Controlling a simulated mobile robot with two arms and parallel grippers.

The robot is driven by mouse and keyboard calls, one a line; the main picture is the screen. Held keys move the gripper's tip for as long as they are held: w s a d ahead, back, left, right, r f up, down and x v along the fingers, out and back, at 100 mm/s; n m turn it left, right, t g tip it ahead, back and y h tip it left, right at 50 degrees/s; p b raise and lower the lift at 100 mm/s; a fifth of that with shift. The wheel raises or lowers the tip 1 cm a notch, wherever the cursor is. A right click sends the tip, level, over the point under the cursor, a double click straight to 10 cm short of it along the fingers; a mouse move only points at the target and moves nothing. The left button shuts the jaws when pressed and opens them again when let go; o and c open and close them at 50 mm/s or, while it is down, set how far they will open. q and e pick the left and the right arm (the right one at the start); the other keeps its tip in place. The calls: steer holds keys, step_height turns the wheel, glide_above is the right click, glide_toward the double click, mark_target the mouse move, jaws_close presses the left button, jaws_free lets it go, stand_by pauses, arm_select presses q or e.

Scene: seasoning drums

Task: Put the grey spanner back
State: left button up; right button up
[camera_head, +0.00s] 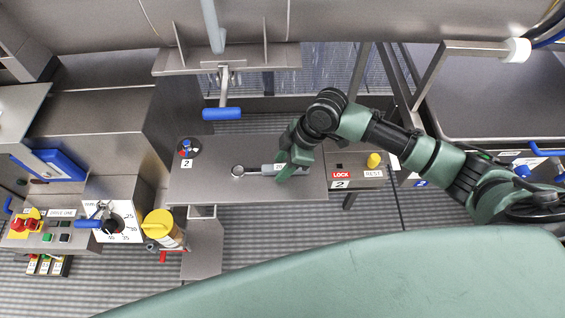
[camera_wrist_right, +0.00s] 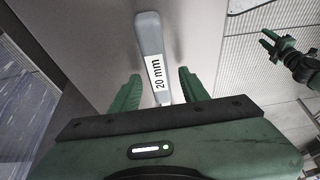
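The grey spanner (camera_head: 257,170) lies on a grey metal table, its ring end to the left in the camera_head view. My right gripper (camera_head: 287,172) is at the right part of its handle, partly hiding it. In the right wrist view the spanner's handle (camera_wrist_right: 150,38), with a "20 mm" label, runs between the spread fingers of my right gripper (camera_wrist_right: 158,92), with gaps on both sides; the ring end does not show there. My left gripper (camera_wrist_right: 270,42) shows small at the upper right of the right wrist view, its fingers apart; it is not in the camera_head view.
The metal table (camera_head: 215,190) carries a round dark piece (camera_head: 187,148) marked 2. A panel (camera_head: 352,172) with a LOCK label and a yellow knob (camera_head: 374,160) adjoins its right side. A blue-handled lever (camera_head: 222,114) hangs behind. A yellow-capped cylinder (camera_head: 160,228) stands at the front left.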

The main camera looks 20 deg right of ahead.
steer(key=b+v, duration=0.1)
steer(key=v, duration=1.1)
